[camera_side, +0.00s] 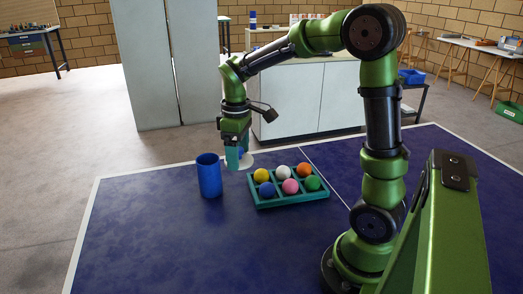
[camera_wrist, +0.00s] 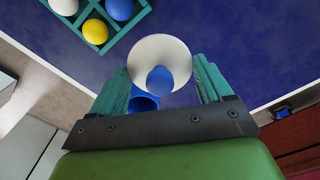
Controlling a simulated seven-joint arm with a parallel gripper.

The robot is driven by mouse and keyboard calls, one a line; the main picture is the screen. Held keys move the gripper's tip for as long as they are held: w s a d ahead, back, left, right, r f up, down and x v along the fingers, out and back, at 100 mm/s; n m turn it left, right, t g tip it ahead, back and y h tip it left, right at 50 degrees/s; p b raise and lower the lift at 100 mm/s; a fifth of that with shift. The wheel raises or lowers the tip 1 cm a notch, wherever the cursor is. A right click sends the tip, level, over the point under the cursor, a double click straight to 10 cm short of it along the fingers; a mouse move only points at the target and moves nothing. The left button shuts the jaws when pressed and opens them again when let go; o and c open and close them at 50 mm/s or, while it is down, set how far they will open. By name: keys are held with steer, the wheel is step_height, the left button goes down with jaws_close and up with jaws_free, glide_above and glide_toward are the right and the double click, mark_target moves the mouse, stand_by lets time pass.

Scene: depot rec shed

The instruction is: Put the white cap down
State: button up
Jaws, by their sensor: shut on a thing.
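The white cap (camera_side: 247,161) is a pale disc at the fingertips of my gripper (camera_side: 238,158) in the side view. The wrist view shows the cap (camera_wrist: 160,48) as a round white disc with a rounded blue part at its middle, between the two teal fingers of my gripper (camera_wrist: 162,72). My gripper is shut on the cap and points down over the far side of the blue table (camera_side: 140,225). The cap's height above the table is hard to judge.
A blue cup (camera_side: 209,176) stands upright just left of the gripper; the wrist view shows it (camera_wrist: 145,103) partly hidden. A teal tray (camera_side: 290,201) with several coloured balls lies to the right. The table's front left is clear.

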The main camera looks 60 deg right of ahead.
steer(key=shift+s+a+r, duration=0.1)
steer(key=shift+s+a, duration=0.1)
steer(key=shift+s, duration=0.35)
steer(key=shift+s+a+r, duration=0.1)
steer(key=shift+s+a, duration=0.05)
steer(key=shift+s, duration=0.35)
steer(key=shift+n, duration=0.6)
steer(key=s+a+f, duration=0.2)
steer(key=s+f, duration=0.1)
steer(key=s+a+f, duration=0.2)
steer(key=s+f, duration=0.1)
steer(key=f, duration=0.1)
steer(key=s+a+f, duration=0.3)
steer(key=s+f, duration=0.1)
steer(key=shift+f, duration=0.25)
steer(key=shift+s+f, duration=0.15)
steer(key=shift+f, duration=0.2)
glide_above(216, 222)
steer(key=shift+s+f, duration=0.1)
steer(key=shift+f, duration=2.4)
steer(key=shift+f, duration=0.15)
steer(key=o, duration=0.9)
steer(key=shift+o, duration=0.2)
